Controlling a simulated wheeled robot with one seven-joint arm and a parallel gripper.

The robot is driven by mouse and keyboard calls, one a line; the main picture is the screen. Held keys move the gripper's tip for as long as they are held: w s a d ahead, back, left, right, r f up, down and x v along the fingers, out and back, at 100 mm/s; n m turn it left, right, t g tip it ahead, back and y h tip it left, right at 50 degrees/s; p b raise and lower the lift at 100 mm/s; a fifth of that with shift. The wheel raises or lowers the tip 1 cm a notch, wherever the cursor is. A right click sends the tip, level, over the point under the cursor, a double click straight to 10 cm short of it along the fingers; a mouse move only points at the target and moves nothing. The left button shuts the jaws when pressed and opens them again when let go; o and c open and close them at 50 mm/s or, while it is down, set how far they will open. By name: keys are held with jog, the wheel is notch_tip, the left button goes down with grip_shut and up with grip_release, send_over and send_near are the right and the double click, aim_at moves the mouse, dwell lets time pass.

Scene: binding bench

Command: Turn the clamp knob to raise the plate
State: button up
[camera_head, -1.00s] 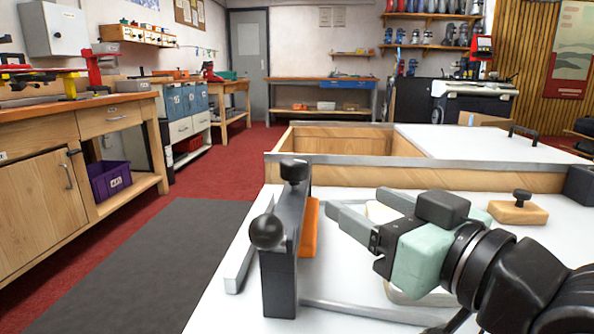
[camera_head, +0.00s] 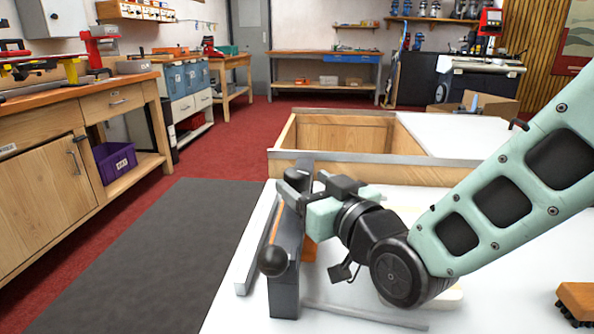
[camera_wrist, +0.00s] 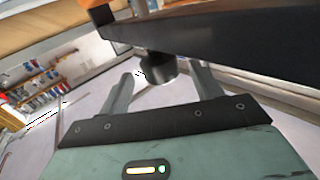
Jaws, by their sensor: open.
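The clamp is a long dark grey bar (camera_head: 285,292) at the near left of the white bench. A black round knob (camera_head: 273,260) sits at its near end. A second, dark knob (camera_head: 296,177) is at the far end, partly hidden by my gripper (camera_head: 287,191). In the wrist view, a short black cylindrical knob (camera_wrist: 157,69) hangs from the dark bar (camera_wrist: 215,42) between my gripper's fingers (camera_wrist: 160,74). The fingers are open with visible gaps on both sides. I cannot tell which part is the plate.
An orange piece (camera_head: 309,247) lies beside the bar. A pale strip (camera_head: 257,245) runs along its left. An open wooden box (camera_head: 340,165) stands behind. A brush (camera_head: 575,300) lies at the right edge. A grey mat (camera_head: 150,255) covers the floor at left.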

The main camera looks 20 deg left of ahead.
aim_at(306, 183)
jog(key=shift+x, duration=1.8)
jog(key=c, duration=1)
jog(key=shift+o, duration=0.2)
jog(key=shift+n+g+y+p, duration=0.3)
jog(key=shift+g, duration=0.1)
